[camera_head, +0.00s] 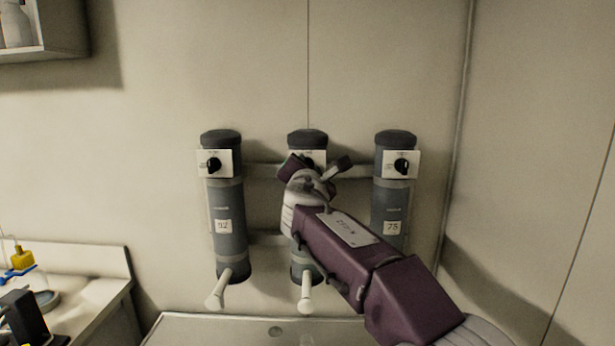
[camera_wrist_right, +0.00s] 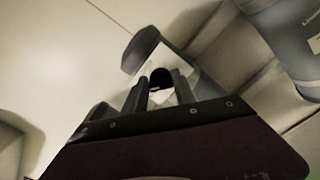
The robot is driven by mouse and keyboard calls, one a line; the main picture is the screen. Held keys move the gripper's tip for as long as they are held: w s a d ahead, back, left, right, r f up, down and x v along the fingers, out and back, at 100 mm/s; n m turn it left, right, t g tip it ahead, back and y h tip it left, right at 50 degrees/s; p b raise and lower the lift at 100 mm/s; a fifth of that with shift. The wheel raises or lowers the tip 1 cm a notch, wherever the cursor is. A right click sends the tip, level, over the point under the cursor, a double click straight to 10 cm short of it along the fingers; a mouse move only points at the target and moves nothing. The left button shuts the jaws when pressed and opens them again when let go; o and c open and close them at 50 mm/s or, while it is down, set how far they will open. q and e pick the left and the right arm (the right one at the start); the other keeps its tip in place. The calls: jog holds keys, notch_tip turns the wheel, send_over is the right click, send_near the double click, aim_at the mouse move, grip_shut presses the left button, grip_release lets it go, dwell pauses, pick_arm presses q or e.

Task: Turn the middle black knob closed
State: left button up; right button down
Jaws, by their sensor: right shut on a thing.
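The middle grey cylinder (camera_head: 307,138) stands against the wall with a white plate (camera_head: 320,156) near its top. My right gripper (camera_head: 312,165) is in front of this plate and hides most of it. In the right wrist view the two fingers of my right gripper (camera_wrist_right: 161,84) are closed around the middle black knob (camera_wrist_right: 160,76), in front of the white plate (camera_wrist_right: 152,64). The knob is mostly hidden by the fingers, so its exact angle cannot be told. My left gripper is not in view.
A left cylinder (camera_head: 230,200) and a right cylinder (camera_head: 393,205) flank the middle one, each with its own black knob (camera_head: 213,164) (camera_head: 401,165). Pale handles (camera_head: 217,290) stick out below. A bench (camera_head: 95,300) with lab items is at the lower left.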

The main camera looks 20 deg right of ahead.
jog(key=shift+d+f+m+b, duration=0.15)
jog(key=shift+m+b, duration=1.1)
jog(key=shift+m, duration=1.25)
jog(key=shift+a+f+m+b, duration=0.15)
jog(key=shift+m+b, duration=1.1)
jog(key=shift+m, duration=1.25)
jog(key=shift+d, duration=0.1)
jog(key=c, duration=1)
grip_release()
jog(key=shift+s, duration=0.1)
jog(key=b+v, duration=0.3)
jog(key=v, duration=0.6)
